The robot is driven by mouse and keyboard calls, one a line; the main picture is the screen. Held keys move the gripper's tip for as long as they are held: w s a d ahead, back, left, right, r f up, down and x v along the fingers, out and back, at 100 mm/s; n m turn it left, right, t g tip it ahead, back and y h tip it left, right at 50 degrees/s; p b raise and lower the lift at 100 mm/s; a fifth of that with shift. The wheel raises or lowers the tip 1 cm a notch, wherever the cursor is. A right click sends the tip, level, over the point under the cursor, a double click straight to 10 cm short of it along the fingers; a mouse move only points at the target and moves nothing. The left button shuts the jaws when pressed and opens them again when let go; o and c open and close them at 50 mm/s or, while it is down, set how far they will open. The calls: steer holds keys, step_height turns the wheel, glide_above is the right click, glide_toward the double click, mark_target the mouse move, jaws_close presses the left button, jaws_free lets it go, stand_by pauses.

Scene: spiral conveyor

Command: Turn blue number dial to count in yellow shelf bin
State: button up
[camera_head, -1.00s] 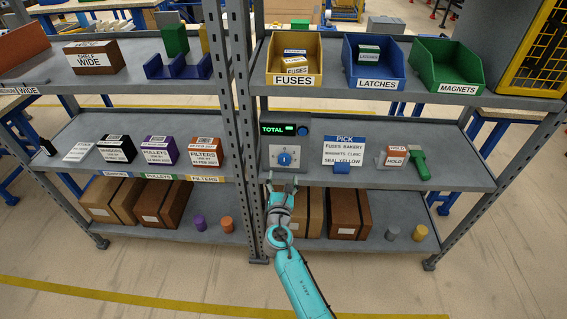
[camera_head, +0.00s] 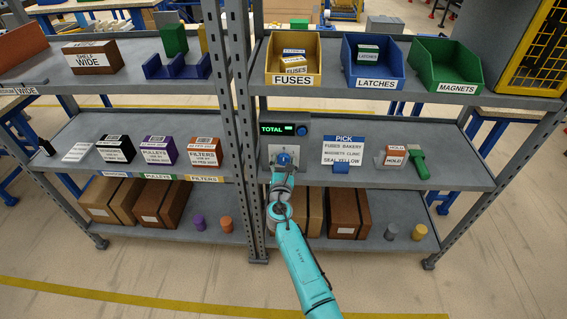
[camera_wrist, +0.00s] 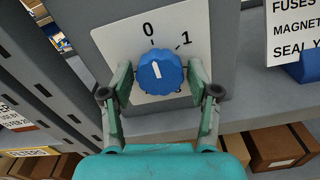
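The blue dial (camera_wrist: 160,73) sits on a white plate marked 0 and 1. Its white mark points up towards the 0. In the head view the dial (camera_head: 284,158) is on the grey panel of the middle shelf, partly covered by my arm. My gripper (camera_wrist: 162,78) is open, with one finger on each side of the dial and a small gap to it on both sides. The yellow bin (camera_head: 293,80) labelled FUSES stands on the top shelf. Small FUSES boxes (camera_head: 294,64) lie in it, seemingly two.
A TOTAL display (camera_head: 277,129) with a blue button (camera_head: 302,130) is above the dial. A PICK sign (camera_head: 344,150) stands to the right, with HOLD items (camera_head: 397,157) beyond. Blue (camera_head: 375,82) and green bins (camera_head: 446,87) are beside the yellow one. Shelf uprights are to the left.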

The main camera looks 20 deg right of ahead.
steer(key=c, duration=0.7)
steer(key=shift+o, duration=0.2)
steer(key=m, duration=1.5)
steer(key=shift+m, duration=0.4)
steer(key=m, duration=0.5)
steer(key=shift+f, duration=0.1)
steer(key=shift+m, duration=0.4)
